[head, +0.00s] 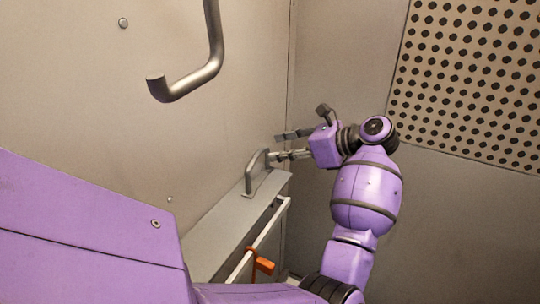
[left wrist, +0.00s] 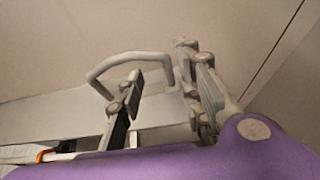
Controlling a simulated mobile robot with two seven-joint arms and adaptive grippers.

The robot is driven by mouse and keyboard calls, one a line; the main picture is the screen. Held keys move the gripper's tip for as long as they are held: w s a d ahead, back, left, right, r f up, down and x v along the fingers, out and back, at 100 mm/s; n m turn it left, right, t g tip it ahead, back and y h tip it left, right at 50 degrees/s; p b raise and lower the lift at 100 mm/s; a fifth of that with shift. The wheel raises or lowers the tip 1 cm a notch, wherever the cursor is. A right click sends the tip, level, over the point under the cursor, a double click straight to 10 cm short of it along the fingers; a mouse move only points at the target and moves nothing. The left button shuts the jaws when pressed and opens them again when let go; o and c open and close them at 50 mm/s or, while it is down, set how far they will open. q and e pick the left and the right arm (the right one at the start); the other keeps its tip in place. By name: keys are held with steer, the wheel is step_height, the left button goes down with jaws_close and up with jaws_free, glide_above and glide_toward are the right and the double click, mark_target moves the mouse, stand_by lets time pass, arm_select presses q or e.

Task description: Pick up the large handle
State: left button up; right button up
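A grey bow-shaped handle (head: 249,178) stands on a narrow ledge against the booth wall. It also shows in the left wrist view (left wrist: 97,73), where its arch runs behind the fingers. My left gripper (head: 280,146) is just right of the handle, with its fingers apart and pointing toward it. In the left wrist view the open fingers (left wrist: 160,64) have part of the arch between them in the picture. I cannot tell whether they touch it. A thicker bent metal bar (head: 190,85) is at the top, closer to the camera. My right gripper is not in view.
The ledge (head: 225,232) runs along the wall, with a pale rail (head: 268,228) at its front. An orange piece (head: 263,266) sits on the rail. A perforated panel (head: 475,75) covers the upper right wall. The corner is close behind my gripper.

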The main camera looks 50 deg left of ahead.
mark_target(268, 152)
arm_select(q)
steer(key=x, duration=0.5)
steer(key=shift+a, duration=0.25)
jaws_close()
